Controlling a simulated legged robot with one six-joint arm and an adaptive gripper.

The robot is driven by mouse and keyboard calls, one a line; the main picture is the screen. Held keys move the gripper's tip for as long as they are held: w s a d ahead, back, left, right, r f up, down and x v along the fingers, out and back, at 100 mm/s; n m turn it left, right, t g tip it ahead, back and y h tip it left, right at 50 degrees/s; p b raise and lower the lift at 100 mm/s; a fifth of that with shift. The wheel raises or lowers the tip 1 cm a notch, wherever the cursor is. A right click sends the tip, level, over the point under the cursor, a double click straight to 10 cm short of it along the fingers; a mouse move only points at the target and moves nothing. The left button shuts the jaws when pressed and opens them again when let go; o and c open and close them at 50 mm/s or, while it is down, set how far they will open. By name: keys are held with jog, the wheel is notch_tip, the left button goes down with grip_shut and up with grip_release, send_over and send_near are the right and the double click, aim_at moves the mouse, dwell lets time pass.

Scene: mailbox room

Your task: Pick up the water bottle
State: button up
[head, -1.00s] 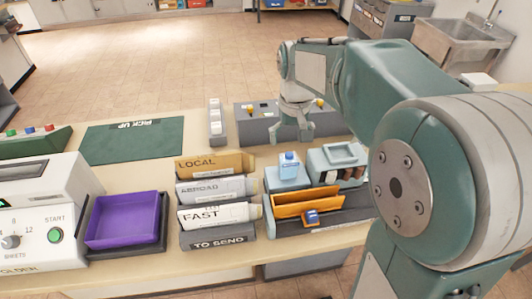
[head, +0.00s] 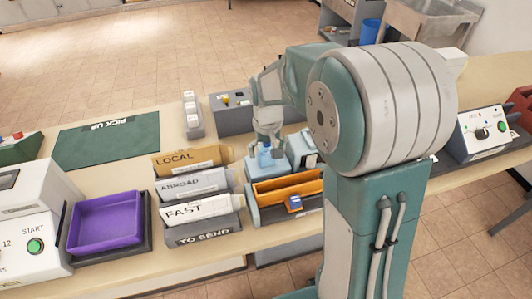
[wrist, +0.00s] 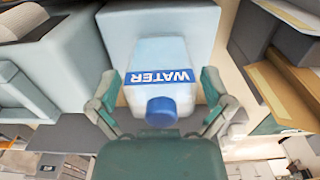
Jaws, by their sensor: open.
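The water bottle (wrist: 160,75) is pale blue with a blue cap and a blue "WATER" label. In the wrist view it sits between the two open fingers of my gripper (wrist: 160,108), with a gap showing at each side. In the head view the bottle (head: 265,157) stands on a light blue block (head: 280,168), and my gripper (head: 267,143) is right at it from above and behind. The bottle's upper part is partly hidden by the fingers there.
Sorting slots (head: 190,185) marked LOCAL, ABROAD and FAST stand to the left, then a purple tray (head: 105,222). A grey control box (head: 232,115) is behind. The green PICK UP mat (head: 105,143) is clear.

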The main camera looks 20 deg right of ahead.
jog(key=shift+d+f, duration=0.15)
jog(key=shift+d, duration=0.15)
jog(key=shift+a, duration=0.3)
jog(key=c, duration=1)
jog(key=shift+a, duration=0.15)
jog(key=shift+c, duration=0.7)
jog(key=shift+d, duration=0.2)
